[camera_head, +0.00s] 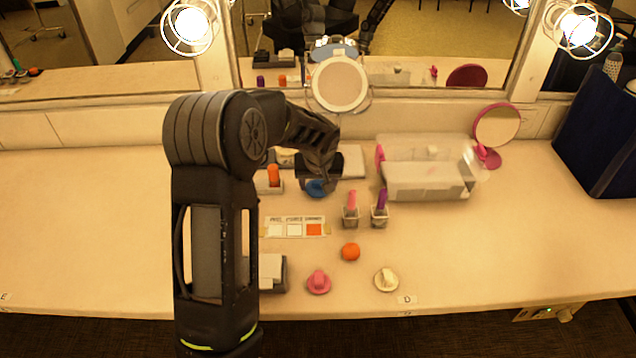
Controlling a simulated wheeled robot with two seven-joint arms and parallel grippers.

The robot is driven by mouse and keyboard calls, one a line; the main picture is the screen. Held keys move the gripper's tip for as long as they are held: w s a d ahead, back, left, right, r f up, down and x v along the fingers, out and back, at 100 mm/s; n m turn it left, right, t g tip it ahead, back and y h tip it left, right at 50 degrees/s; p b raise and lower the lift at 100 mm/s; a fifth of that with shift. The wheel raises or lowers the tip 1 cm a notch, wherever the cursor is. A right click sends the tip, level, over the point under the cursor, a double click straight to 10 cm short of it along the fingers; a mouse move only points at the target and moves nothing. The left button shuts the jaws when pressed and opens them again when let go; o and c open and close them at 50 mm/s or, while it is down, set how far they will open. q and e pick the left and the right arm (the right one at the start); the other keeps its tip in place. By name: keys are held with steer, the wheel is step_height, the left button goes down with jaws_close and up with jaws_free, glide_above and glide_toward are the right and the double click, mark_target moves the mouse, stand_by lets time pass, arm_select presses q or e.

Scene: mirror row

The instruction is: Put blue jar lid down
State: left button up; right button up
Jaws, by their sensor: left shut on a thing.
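The blue jar lid (317,188) is a small blue round piece near the middle of the counter. My left gripper (318,178) comes down over it from above and is shut on it. The gripper hides part of the lid, and I cannot tell whether the lid touches the counter. A pink lid (318,282) and a cream lid (386,280) lie near the counter's front edge. My right gripper does not show clearly in this view.
A card with squares (294,228) lies in front of the lid. Two small holders with a pink (351,200) and a purple (382,199) stick stand to the right. A clear bin (425,150) stands behind them. An orange ball-like thing (351,252) lies in front.

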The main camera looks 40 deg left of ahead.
arm_select(q)
steer(key=shift+f, duration=0.15)
steer(key=shift+f, duration=0.1)
steer(key=shift+f, duration=0.15)
steer(key=o, duration=1.3)
steer(key=shift+r, duration=0.2)
steer(key=shift+r, duration=0.2)
steer(key=v, duration=1.1)
steer(key=shift+s+d+r+b, duration=0.15)
steer(key=shift+d+r+b, duration=0.05)
steer(key=shift+r+b, duration=0.15)
steer(key=shift+f, duration=0.15)
